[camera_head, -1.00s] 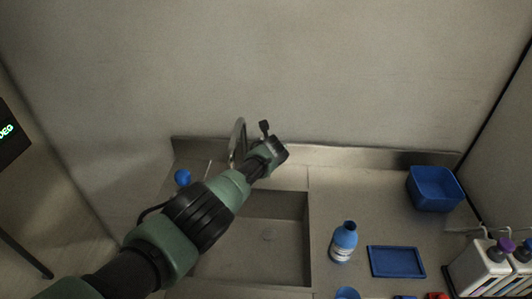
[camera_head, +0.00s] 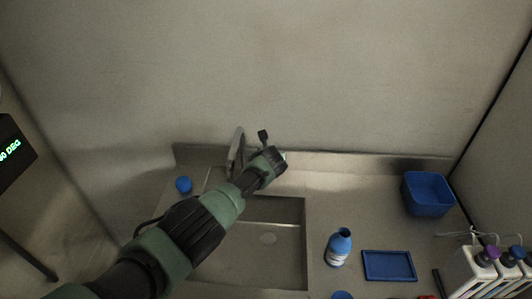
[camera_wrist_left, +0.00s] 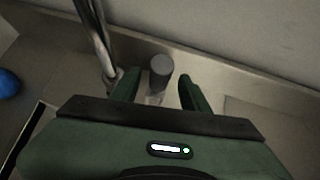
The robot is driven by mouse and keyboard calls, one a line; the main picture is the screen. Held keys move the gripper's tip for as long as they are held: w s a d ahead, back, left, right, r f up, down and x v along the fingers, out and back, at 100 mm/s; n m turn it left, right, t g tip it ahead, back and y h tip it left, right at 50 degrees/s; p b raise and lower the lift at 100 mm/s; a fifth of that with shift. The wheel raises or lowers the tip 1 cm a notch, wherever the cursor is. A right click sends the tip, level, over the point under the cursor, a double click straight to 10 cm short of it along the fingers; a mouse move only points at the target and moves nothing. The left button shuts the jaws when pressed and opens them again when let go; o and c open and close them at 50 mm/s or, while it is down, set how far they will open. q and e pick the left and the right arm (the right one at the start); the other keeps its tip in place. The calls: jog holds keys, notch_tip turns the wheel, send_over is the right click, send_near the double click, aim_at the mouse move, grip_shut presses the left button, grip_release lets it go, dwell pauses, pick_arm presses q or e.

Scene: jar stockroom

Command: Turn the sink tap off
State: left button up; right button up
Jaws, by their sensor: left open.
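The metal tap spout (camera_head: 236,152) rises at the back edge of the sink (camera_head: 270,255); it also shows at upper left in the left wrist view (camera_wrist_left: 96,35). A small dark lever-like piece (camera_head: 263,136) stands just beyond my left gripper (camera_head: 272,160). In the left wrist view a grey cylinder (camera_wrist_left: 160,70), seemingly the tap handle, stands between the spread fingers of my left gripper (camera_wrist_left: 158,90). I see a gap on both sides of it. My gripper hides the tap's base in the head view. Running water cannot be made out. My right gripper is out of view.
A blue round object (camera_head: 183,184) lies left of the tap. Right of the sink are a blue bottle (camera_head: 339,246), a blue tray (camera_head: 389,266) and a blue bin (camera_head: 428,193). White containers (camera_head: 475,272) stand at lower right. A wall rises behind the counter.

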pick_arm(q)
jog(key=shift+p+v, duration=0.8)
jog(key=shift+v, duration=1.9)
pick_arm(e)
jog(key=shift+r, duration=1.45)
